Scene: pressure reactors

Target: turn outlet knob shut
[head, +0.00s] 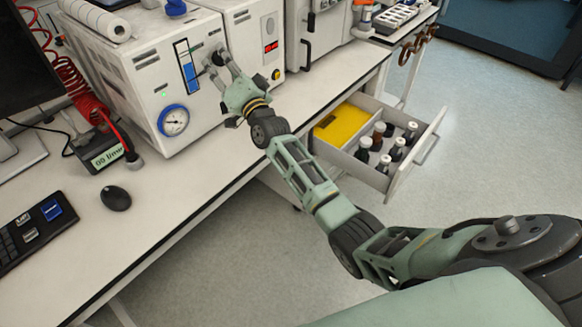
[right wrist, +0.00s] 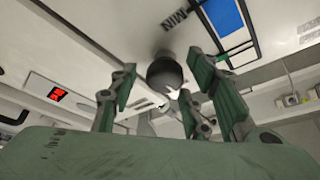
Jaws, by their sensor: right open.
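A dark round knob (right wrist: 165,73) sticks out from the white front panel of a reactor unit (head: 130,80), beside a blue level display (head: 188,68). In the right wrist view it lies between the parted green fingers of my right gripper (head: 218,63). Contact between fingers and knob cannot be told. In the head view the fingers reach the panel and mostly hide the knob. My right gripper is open. My left gripper is not in view.
A pressure gauge (head: 174,121) sits low on the same panel. A second white unit (head: 255,38) stands close on the right. An open drawer (head: 407,172) with bottles and a yellow tray juts out right of my arm. A mouse (head: 116,198) lies on the bench.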

